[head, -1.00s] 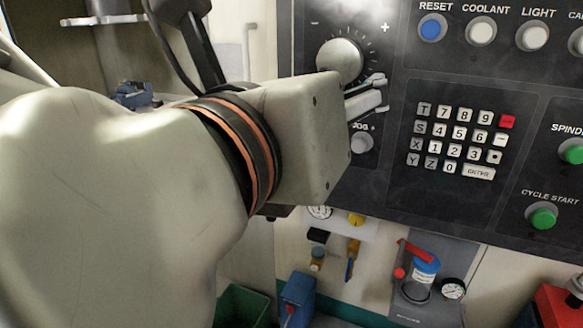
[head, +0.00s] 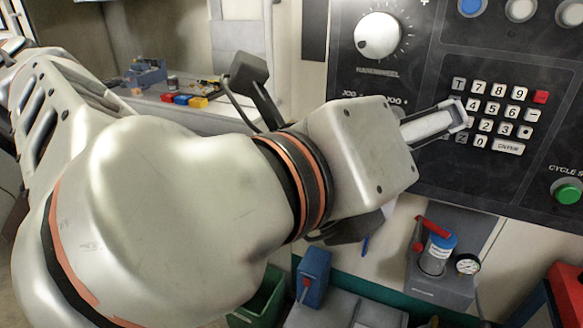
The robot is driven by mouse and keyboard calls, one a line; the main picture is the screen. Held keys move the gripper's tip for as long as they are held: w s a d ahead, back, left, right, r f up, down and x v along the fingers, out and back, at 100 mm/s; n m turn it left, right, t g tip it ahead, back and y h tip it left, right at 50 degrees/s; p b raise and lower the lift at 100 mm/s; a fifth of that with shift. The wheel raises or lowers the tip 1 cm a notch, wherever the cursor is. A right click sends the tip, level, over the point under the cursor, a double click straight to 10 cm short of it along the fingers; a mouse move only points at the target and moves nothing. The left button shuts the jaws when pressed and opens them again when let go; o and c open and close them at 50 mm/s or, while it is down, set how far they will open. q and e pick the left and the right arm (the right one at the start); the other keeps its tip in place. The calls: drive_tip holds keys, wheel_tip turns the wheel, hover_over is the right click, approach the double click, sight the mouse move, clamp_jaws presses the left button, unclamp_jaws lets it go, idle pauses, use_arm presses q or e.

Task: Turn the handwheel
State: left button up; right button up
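The handwheel (head: 377,37) is a round white knob on the dark control panel, with a ring of tick marks and the label HANDWHEEL under it. My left gripper (head: 462,117) is below and to the right of it, in front of the keypad's left keys and apart from the knob. Its fingers look close together, seen edge-on, and I cannot tell whether a gap lies between them. Nothing shows held in it. My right gripper is not in view.
The keypad (head: 508,147) and the green cycle start button (head: 567,192) sit right of the gripper. Below the panel are a filter unit (head: 437,252) with a gauge and a blue box (head: 313,277). A bench (head: 180,118) with small coloured bins stands behind my arm.

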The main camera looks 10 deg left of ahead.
use_arm(q)
drive_tip(key=w+a+f+n+y, duration=0.2)
drive_tip(key=w+a+f+n, duration=0.2)
drive_tip(key=a+f+n, duration=0.2)
drive_tip(key=w+a+f+n+y, duration=0.2)
drive_tip(key=w+a+f+n, duration=0.2)
drive_tip(key=a+f+n, duration=0.2)
drive_tip(key=w+a+f+n+t+y, duration=0.1)
drive_tip(key=w+a+f+n, duration=0.2)
drive_tip(key=a+f+n, duration=0.3)
drive_tip(key=shift+w+f+n+y, duration=0.4)
drive_tip(key=shift+f+n, duration=1.1)
drive_tip(key=shift+f, duration=1.15)
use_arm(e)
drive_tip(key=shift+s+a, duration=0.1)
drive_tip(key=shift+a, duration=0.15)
